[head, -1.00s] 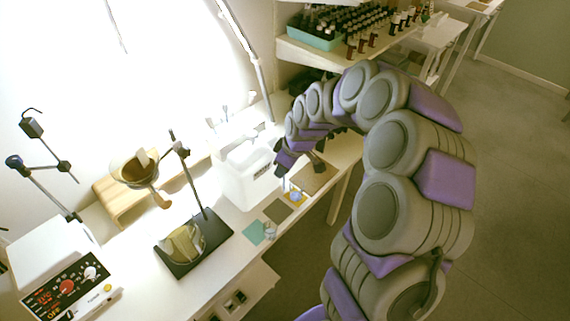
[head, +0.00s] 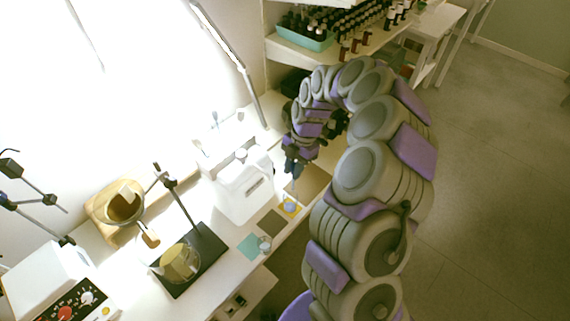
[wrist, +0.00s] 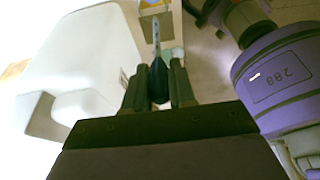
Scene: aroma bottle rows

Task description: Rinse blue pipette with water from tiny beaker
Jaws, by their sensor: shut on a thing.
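My gripper (head: 292,171) hangs above the bench, to the right of the white container. In the wrist view its fingers (wrist: 158,88) are shut on the blue pipette (wrist: 158,78). The pipette has a dark blue bulb between the fingers and a pale thin tube reaching away from them. A small clear glass vessel (head: 264,244), which looks like a tiny beaker, stands near the bench's front edge by a teal mat. A small bluish round vessel (head: 290,206) sits on a yellow mat, below my gripper in the picture. I cannot see any water level.
The white container (head: 243,187) stands close to my gripper. A dark stand (head: 205,255) holding glassware is further left, with a control box (head: 65,300) beyond it. Bottle rows fill a shelf (head: 300,53) behind. Dark and brown mats lie along the bench edge.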

